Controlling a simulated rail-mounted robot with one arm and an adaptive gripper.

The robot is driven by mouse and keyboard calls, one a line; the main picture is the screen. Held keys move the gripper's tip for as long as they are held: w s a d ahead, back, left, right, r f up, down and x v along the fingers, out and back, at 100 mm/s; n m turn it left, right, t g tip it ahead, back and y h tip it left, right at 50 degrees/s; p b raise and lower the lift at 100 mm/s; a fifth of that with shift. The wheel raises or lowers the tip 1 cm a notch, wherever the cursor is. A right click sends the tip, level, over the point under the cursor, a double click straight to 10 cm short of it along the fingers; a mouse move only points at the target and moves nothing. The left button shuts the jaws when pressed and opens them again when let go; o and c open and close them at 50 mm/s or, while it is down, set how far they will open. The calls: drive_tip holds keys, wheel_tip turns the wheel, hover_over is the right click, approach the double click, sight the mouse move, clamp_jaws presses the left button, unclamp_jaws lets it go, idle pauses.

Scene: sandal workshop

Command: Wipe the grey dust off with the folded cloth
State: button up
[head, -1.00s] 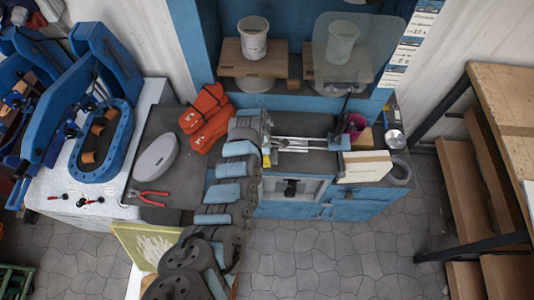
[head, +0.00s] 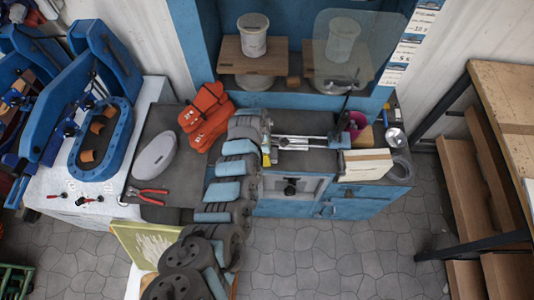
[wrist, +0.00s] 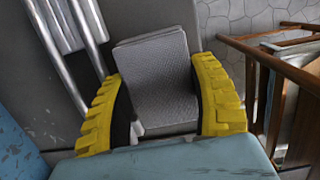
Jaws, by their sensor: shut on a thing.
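The folded cloth (wrist: 160,85) is a grey, finely textured pad in the wrist view. It sits between the two yellow fingers of my gripper (wrist: 165,110), which are shut on it. In the head view my gripper (head: 268,150) is over the dark worktop beside the metal rails, and my arm hides the cloth there. The wrist view shows the cloth above or against a dark grey surface (wrist: 60,100); I cannot tell whether it touches. I cannot make out the grey dust in either view.
Metal rails (head: 305,142) lie just right of my gripper. A pale stack of boards (head: 367,164) stands farther right, with a magenta cup (head: 357,122) behind it. Red-orange pieces (head: 206,115), a grey oval (head: 155,155) and red pliers (head: 148,194) lie left. A wooden frame (wrist: 280,80) shows at right.

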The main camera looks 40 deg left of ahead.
drive_tip(key=shift+f+b, duration=0.75)
drive_tip(key=shift+f, duration=0.15)
drive_tip(key=shift+r, duration=0.1)
drive_tip(key=shift+s+a, duration=0.7)
drive_tip(key=shift+a, duration=0.2)
drive_tip(key=shift+s+a+b, duration=0.45)
drive_tip(key=shift+s+a, duration=1.05)
drive_tip(key=shift+a, duration=0.1)
drive_tip(key=shift+w, duration=0.1)
drive_tip(key=shift+w+d, duration=0.6)
drive_tip(key=shift+d, duration=0.15)
drive_tip(key=shift+w+d, duration=0.1)
